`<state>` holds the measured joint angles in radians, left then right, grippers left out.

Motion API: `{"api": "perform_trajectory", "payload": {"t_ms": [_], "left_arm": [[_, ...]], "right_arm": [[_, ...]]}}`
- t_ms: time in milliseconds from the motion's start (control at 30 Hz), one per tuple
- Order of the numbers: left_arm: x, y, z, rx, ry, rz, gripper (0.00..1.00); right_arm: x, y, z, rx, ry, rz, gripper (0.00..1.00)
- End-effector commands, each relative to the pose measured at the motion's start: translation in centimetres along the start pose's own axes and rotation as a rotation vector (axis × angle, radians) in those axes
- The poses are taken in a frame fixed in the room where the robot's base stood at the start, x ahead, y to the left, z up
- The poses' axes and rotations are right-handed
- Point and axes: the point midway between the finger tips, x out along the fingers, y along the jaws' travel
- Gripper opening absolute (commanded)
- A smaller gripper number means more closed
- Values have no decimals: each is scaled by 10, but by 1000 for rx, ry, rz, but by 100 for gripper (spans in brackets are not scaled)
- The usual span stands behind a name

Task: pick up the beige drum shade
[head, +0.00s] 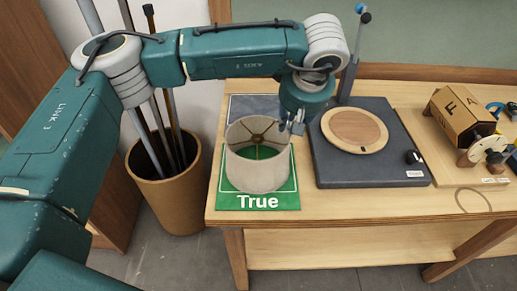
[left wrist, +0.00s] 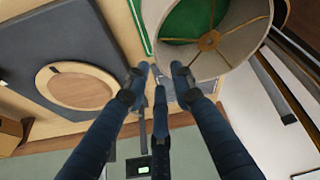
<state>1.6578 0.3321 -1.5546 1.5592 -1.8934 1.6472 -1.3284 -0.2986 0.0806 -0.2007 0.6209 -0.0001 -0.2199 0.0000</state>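The beige drum shade (head: 258,172) stands upright on a green mat marked "True" (head: 257,201) at the left end of the table. Its open top shows a metal spider fitting. In the left wrist view the shade (left wrist: 228,52) is at the upper right, and green shows through it. My left gripper (head: 292,127) is just beyond the shade's far right rim. In the left wrist view its fingers (left wrist: 160,75) are apart with nothing between them, close to the shade's rim. Whether a finger touches the rim I cannot tell. My right gripper is not in view.
A dark square base with a round wooden disc (head: 355,130) stands right of the mat. A wooden drum-shaped device (head: 462,118) is further right. A brown bin with poles (head: 166,190) stands on the floor left of the table (head: 330,214).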

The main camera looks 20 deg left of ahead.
Motion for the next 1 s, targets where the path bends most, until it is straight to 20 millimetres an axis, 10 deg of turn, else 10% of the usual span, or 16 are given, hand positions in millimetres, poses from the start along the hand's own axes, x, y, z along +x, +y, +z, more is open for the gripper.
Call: {"api": "perform_trajectory", "payload": {"t_ms": [700, 1000], "left_arm": [[89, 0, 2, -2, -7, 0, 24], [95, 0, 3, -1, -6, 2, 24]], "right_arm": [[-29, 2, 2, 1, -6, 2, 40], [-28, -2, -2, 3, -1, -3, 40]]}}
